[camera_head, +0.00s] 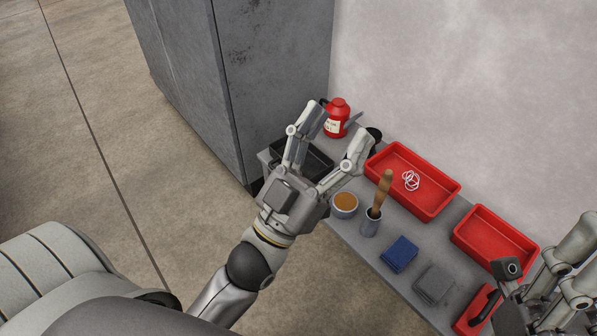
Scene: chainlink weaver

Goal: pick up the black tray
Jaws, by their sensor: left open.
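The black tray (318,160) lies at the far left end of the grey bench, behind my left gripper. Part of it is hidden by the gripper's fingers and palm. My left gripper (338,128) is open, its two fingers spread above the tray.
On the bench (341,233) stand a red bottle (337,118), a red tray with white rings (430,193), an empty red tray (492,240), a cup with brown contents (345,203), and a brush in a holder (371,222). Blue (399,254) and grey cloths (434,284) lie in front. A grey cabinet (230,80) stands left.

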